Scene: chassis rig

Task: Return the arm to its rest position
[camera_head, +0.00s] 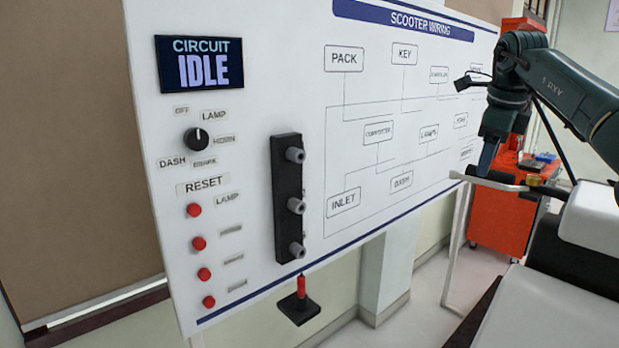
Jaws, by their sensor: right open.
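My right arm (575,95) is dark green and comes in from the right edge, bent at a joint high in the picture. My right gripper (487,160) hangs down from it and is open, with nothing seen in it. It shows in front of the right part of the white wiring board (270,100), above a white bar (500,183); I cannot tell if it touches the bar. My left gripper is not in view.
The board carries a display (200,64) reading "CIRCUIT IDLE", a black knob (196,139), several red buttons (194,210) and a black socket strip (287,200). A red-tipped probe on a black base (299,305) is below. An orange cart (503,220) stands behind right.

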